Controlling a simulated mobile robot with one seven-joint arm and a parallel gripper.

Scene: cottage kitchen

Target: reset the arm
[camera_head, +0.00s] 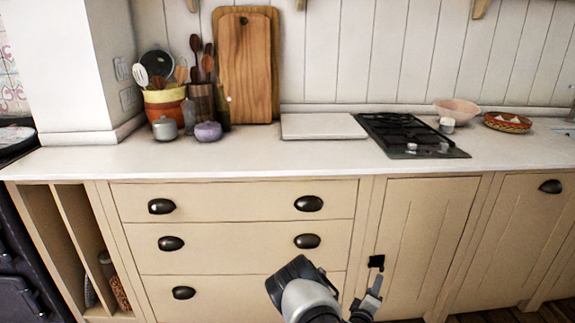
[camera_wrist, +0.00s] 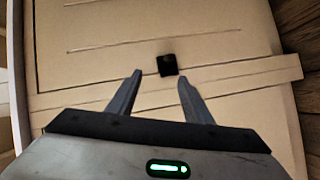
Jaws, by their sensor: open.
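My gripper (camera_head: 370,292) is low in front of the cream cabinet fronts in the head view, below the counter and partly cut off by the lower edge. In the wrist view my gripper (camera_wrist: 160,78) shows two grey fingers spread apart, with nothing held between them. Beyond the fingertips is a cream cabinet front (camera_wrist: 90,70) with a small black square piece (camera_wrist: 167,65). The black piece (camera_head: 376,262) also shows just above my gripper in the head view. I cannot tell whether the fingers touch it.
Cream drawers (camera_head: 235,235) with dark cup handles are left of my gripper, and a cabinet door (camera_head: 425,240) is right. The white counter (camera_head: 250,158) above holds utensil pots, wooden boards (camera_head: 250,70), a hob (camera_head: 410,135) and a pink bowl (camera_head: 457,109).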

